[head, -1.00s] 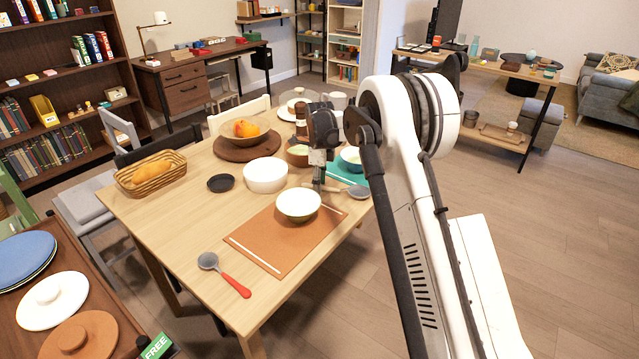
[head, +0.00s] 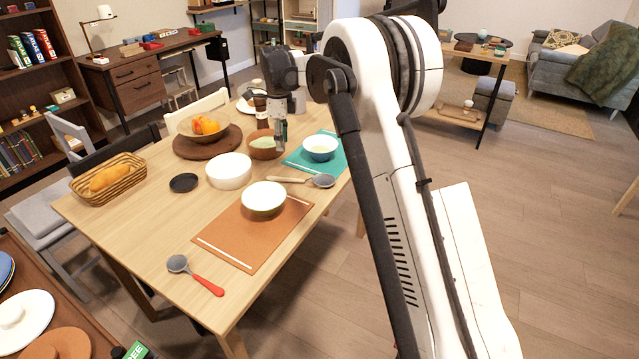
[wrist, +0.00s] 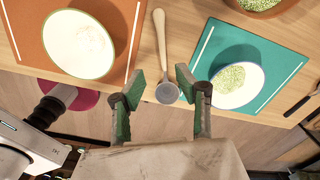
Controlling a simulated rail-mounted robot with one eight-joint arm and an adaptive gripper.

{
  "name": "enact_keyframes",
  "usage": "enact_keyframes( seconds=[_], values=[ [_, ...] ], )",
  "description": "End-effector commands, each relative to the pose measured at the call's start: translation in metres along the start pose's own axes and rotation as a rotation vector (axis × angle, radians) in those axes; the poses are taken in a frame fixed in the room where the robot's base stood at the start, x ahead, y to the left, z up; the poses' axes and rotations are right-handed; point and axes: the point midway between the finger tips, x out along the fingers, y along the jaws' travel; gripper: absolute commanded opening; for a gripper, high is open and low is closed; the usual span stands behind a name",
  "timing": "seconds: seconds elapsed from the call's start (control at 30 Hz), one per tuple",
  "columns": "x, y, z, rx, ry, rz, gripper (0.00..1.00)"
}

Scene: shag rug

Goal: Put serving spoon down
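The serving spoon, with a pale wooden handle (head: 288,180) and a grey bowl (head: 325,181), lies on the table (head: 140,235) between the orange mat and the teal mat. In the wrist view the spoon (wrist: 160,45) lies below my gripper, its grey head between the two fingers in the picture. My gripper (wrist: 161,84) is open, fingers spread and empty. In the head view my gripper (head: 281,138) hangs above the table, apart from the spoon, near the brown bowl.
A white bowl (head: 264,197) sits on the orange mat (head: 237,240); another bowl (head: 320,147) sits on the teal mat (head: 297,160). A brown bowl (head: 262,150) stands behind. A red-handled spoon (head: 208,285) lies at the front. The table's right edge is near the serving spoon.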

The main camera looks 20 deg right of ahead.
Motion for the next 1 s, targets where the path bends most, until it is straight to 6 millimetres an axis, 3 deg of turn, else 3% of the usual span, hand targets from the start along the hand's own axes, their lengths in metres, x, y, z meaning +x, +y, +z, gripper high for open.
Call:
enact_keyframes(
  seconds=[0.3,0.5,0.73,1.0],
  values=[
    [-0.076,0.057,-0.033,-0.317,-0.026,-0.096,0.32],
    [-0.115,0.103,-0.057,-0.537,-0.024,-0.168,0.32],
    [-0.145,0.162,-0.087,-0.789,-0.003,-0.254,0.32],
    [-0.161,0.236,-0.124,-1.080,0.051,-0.353,0.32]
  ],
)
